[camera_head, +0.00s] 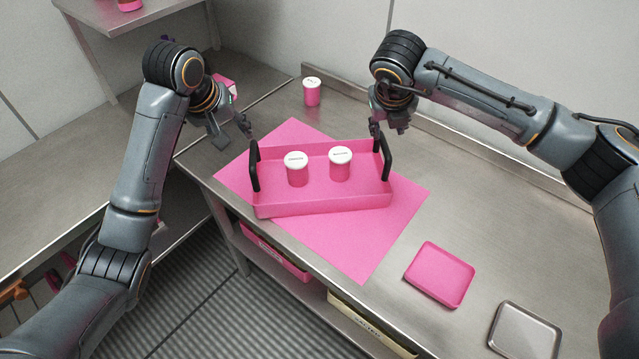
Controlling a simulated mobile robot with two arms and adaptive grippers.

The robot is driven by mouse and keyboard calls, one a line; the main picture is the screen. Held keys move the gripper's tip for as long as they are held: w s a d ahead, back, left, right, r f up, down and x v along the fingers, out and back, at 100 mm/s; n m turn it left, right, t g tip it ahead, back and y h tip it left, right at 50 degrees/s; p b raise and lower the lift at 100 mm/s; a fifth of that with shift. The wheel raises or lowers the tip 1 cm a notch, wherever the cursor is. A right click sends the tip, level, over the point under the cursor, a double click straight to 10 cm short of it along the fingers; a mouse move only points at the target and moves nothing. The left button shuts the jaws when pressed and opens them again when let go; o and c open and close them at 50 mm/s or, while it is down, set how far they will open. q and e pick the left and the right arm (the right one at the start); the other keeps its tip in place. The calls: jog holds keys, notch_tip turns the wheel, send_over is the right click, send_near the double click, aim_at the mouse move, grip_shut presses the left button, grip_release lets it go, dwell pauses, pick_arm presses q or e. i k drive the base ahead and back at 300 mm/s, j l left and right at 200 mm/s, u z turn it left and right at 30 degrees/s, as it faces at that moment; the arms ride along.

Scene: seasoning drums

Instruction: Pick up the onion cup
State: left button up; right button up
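Two pink cups with white lids stand upright in a pink tray (320,203) with black handles: a left cup (297,175) and a right cup (340,170). A third pink cup with a white lid (312,95) stands on the counter behind the tray. The lid labels are too small to read, so I cannot tell which is the onion cup. My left gripper (232,133) is open and empty, behind and left of the tray's left handle. My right gripper (388,128) is above the tray's right handle; its fingers look apart, with nothing held.
The tray rests on a pink mat (370,245) on the steel counter. A small pink tray (440,274) and a metal tray (525,330) lie at the front right. A wall closes off the back.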

aim_at(296, 162)
jog(key=k+j, duration=0.3)
jog(key=k, duration=0.15)
jog(key=k+j, duration=0.25)
jog(key=k, duration=0.25)
